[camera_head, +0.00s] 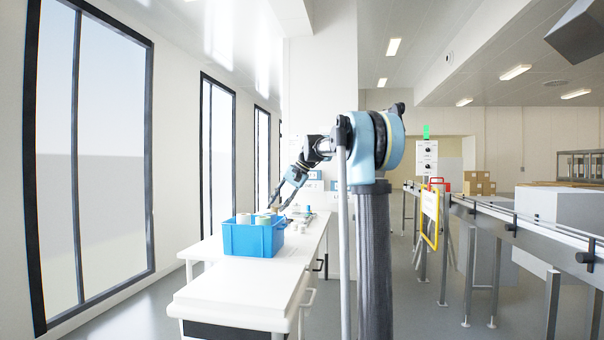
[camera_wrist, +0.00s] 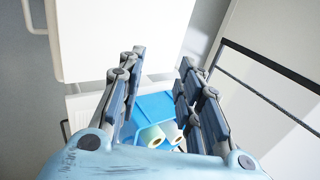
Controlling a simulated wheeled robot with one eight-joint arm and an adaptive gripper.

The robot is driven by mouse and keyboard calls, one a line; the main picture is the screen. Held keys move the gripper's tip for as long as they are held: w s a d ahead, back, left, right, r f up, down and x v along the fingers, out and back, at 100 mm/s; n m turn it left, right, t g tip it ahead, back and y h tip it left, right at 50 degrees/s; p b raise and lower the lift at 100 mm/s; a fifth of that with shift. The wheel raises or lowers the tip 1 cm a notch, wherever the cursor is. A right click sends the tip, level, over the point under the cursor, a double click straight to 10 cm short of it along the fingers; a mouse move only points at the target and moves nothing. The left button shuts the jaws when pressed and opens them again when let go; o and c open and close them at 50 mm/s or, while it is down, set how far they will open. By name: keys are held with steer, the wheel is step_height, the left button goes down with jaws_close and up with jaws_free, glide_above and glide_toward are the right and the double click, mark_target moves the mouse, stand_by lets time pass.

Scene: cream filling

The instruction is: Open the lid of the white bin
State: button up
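Pale panels with blue-and-white signs (camera_head: 337,184) stand beyond the white table, too small to read. My gripper (camera_head: 277,205) is at the far side of the blue crate, over the table, pointing down and left. In the wrist view my gripper (camera_wrist: 160,68) has its two jointed fingers wide apart, with nothing held between them. Part of the blue crate (camera_wrist: 158,104) shows between and beyond the fingers.
The blue crate (camera_head: 251,239) holds several pale rolls or cans. The white table (camera_head: 224,301) has clear room at its near end; small items lie behind the crate. Tall windows (camera_head: 95,150) line the left. A railed conveyor (camera_head: 520,225) runs along the right.

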steer(key=v, duration=1.6)
steer(key=shift+d, duration=0.15)
stand_by(1.2)
steer(key=shift+s+f, duration=0.1)
stand_by(0.4)
